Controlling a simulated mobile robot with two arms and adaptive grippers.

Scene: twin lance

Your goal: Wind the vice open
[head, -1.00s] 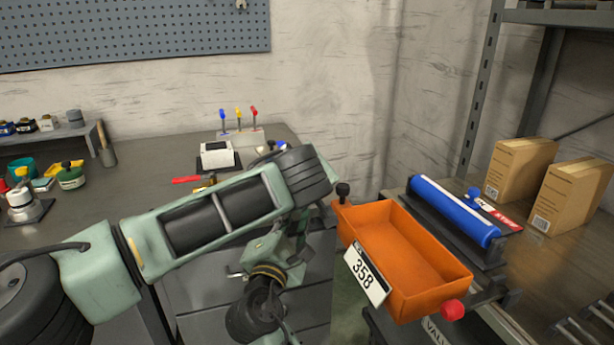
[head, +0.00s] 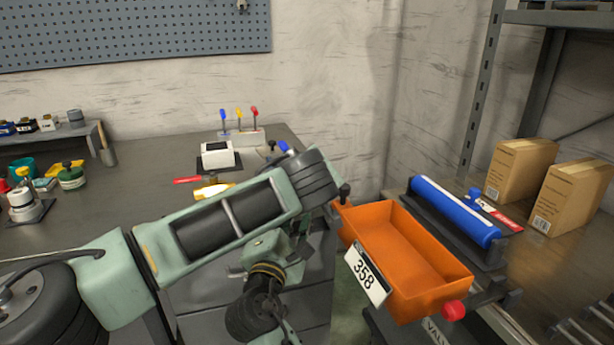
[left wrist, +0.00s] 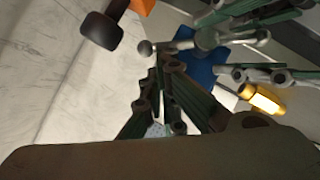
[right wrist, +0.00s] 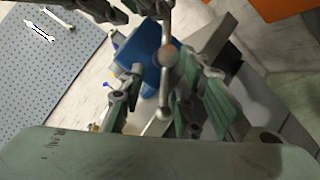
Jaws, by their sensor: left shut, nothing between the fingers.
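The blue vice (head: 283,146) is mostly hidden behind my left arm in the head view. Its blue body shows in the left wrist view (left wrist: 205,68) and the right wrist view (right wrist: 144,66). A metal bar with a ball end (right wrist: 163,112), seemingly the vice handle, runs between the fingers of my right gripper (right wrist: 163,68). That gripper looks open, with its fingers apart on either side of the bar; contact is unclear. My left gripper (left wrist: 158,68) is shut and empty, its tips near a metal ball (left wrist: 145,47). Its fingers are hidden in the head view.
A yellow-handled tool (head: 212,190) and a white box (head: 217,155) are on the bench.

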